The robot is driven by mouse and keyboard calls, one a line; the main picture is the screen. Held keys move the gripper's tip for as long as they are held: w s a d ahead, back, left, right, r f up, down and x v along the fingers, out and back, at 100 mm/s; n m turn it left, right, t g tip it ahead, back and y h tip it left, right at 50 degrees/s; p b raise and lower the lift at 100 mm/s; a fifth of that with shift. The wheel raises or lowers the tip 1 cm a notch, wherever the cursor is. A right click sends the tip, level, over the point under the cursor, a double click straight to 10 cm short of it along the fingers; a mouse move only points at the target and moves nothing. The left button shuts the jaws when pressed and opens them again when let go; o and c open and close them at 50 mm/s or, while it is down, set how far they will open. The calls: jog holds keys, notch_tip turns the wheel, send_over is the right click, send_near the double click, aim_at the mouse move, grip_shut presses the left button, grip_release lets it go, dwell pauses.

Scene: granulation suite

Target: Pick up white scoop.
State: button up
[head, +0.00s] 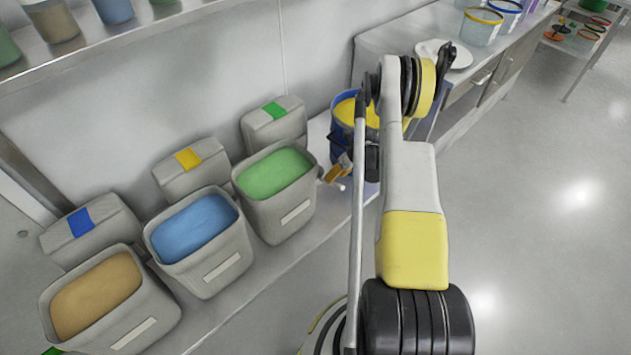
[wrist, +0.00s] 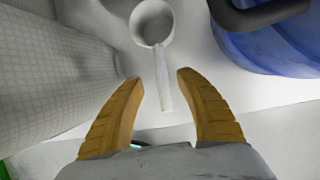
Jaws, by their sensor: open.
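The white scoop (wrist: 160,75) lies on the pale shelf surface in the wrist view, its round cup at the far end and its handle pointing toward my gripper. My gripper (wrist: 160,76) is open, with its two orange-yellow fingers on either side of the handle's line. The handle's end is between the fingers, and I see gaps on both sides. In the head view my gripper (head: 336,174) is low beside the green-filled bin and the blue bucket. A small white piece of the scoop (head: 341,186) shows by the fingertips; the rest is hidden there.
The green-filled bin (head: 297,213) stands close left of the gripper. A blue bucket (head: 342,104) with yellow contents stands close behind and right; its blue wall and dark handle also show in the wrist view (wrist: 270,45). Bins with blue and tan contents stand further left.

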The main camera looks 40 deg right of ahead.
aim_at(324, 180)
jog(key=b+x, duration=0.3)
jog(key=x, duration=0.3)
jog(key=shift+d+f, duration=0.1)
jog(key=shift+f, duration=0.3)
jog(key=shift+r, duration=0.15)
grip_shut()
